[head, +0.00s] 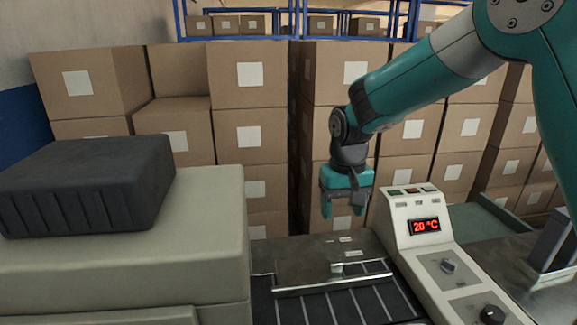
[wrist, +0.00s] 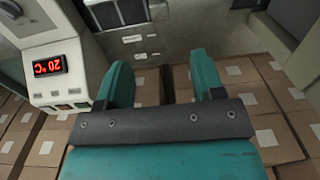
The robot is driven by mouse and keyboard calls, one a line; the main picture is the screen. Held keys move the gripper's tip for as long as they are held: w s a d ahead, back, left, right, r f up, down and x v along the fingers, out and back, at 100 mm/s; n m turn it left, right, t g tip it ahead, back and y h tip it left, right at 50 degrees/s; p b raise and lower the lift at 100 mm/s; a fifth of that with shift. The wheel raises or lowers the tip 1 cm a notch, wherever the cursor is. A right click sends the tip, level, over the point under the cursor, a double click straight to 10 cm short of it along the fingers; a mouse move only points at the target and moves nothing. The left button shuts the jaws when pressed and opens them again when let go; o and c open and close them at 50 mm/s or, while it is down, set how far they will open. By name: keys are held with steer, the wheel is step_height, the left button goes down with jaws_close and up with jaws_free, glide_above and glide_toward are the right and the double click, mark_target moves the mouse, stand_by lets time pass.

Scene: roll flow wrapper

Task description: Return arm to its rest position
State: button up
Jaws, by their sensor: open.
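My gripper (head: 343,212) is teal with a dark wrist. In the head view it hangs from my arm, fingers pointing down, above and behind the machine's metal cover plate (head: 310,262). In the wrist view the two teal fingers (wrist: 163,82) stand apart with nothing between them. My gripper is open and empty. My arm reaches in from the upper right of the head view, bent at the elbow.
A white control panel (head: 415,222) with a red "20 °C" display stands close right of my gripper; it also shows in the wrist view (wrist: 45,40). A beige housing (head: 200,215) with a dark ribbed cover (head: 95,185) is at left. Stacked cartons (head: 248,95) fill the background.

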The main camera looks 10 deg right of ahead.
steer(key=s+a+r+n+y, duration=0.1)
steer(key=s+r+n, duration=0.1)
steer(key=s, duration=0.7)
steer(key=s+a+r+n+y, duration=0.1)
steer(key=s+a+r+n, duration=0.1)
steer(key=s, duration=0.7)
steer(key=s+a+r+n+y, duration=0.1)
steer(key=s+r+n+y, duration=0.1)
steer(key=s, duration=0.7)
step_height(320, 180, up, 2)
steer(key=shift+s+a+r+n, duration=0.1)
steer(key=shift+s+a+n, duration=0.2)
steer(key=shift+n, duration=0.2)
